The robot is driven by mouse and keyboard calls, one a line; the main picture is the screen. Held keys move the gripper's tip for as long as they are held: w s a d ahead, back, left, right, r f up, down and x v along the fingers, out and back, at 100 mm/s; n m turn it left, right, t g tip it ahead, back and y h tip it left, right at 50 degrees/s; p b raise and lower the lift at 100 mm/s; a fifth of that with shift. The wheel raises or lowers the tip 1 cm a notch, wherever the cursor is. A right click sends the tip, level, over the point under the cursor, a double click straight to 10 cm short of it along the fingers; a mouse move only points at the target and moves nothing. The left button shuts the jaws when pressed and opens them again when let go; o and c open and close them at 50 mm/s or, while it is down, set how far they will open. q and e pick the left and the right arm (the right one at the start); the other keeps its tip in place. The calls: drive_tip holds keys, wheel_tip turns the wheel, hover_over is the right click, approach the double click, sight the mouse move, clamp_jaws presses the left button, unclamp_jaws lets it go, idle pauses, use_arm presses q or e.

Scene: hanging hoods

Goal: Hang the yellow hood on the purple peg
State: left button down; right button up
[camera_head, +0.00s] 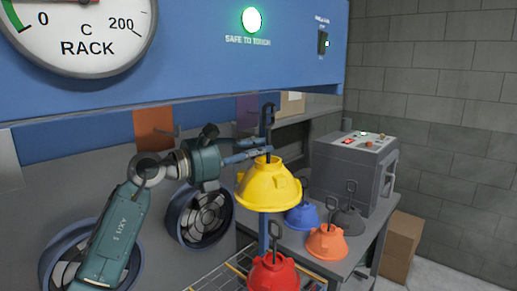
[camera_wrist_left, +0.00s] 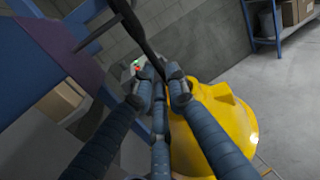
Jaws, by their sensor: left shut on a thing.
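The yellow hood (camera_head: 267,187) hangs upright in the air, with its black handle (camera_head: 268,117) rising from its top. My left gripper (camera_head: 262,146) is shut on this handle just above the dome. In the left wrist view the fingers (camera_wrist_left: 160,95) close around the dark handle, and the yellow hood (camera_wrist_left: 215,125) lies beyond them. A purple panel (camera_head: 246,106) is on the back wall, behind the handle. It also shows in the left wrist view (camera_wrist_left: 50,50).
An orange panel (camera_head: 153,128) with a hook is further left. A red hood (camera_head: 272,276) stands below the yellow one. Blue (camera_head: 301,217), orange (camera_head: 327,242) and dark grey (camera_head: 349,220) hoods stand on the table by a grey control box (camera_head: 350,172). The blue overhead housing (camera_head: 190,60) spans above.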

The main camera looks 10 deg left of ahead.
use_arm(q)
drive_tip(key=shift+f+b, duration=0.5)
drive_tip(key=shift+f, duration=0.1)
